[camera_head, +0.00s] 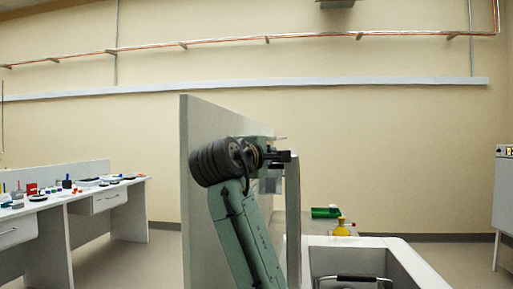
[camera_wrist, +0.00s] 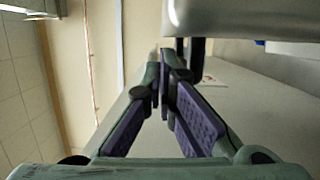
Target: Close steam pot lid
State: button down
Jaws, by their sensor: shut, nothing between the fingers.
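My gripper (camera_head: 283,157) is raised in the middle of the head view, in front of a grey upright panel. In the wrist view my gripper's fingers (camera_wrist: 163,82) meet at the tips, shut with nothing between them. A shiny metal body (camera_wrist: 240,18), possibly the steam pot, fills the upper right of the wrist view. A dark bar sticks out below it, close to the right fingertip; I cannot tell whether they touch. Behind my gripper in the head view, a grey metal shape is mostly hidden. I cannot make out the lid or how far open it is.
The tall grey panel (camera_head: 215,125) stands beside my arm. At the lower right are a light basin-like enclosure (camera_head: 418,262) with a black handle (camera_head: 345,278), a yellow bottle (camera_head: 341,228) and a green item (camera_head: 325,212). A cluttered bench (camera_head: 85,203) stands left.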

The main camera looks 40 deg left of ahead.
jog(key=shift+w+d, duration=0.15)
jog(key=shift+d, duration=0.1)
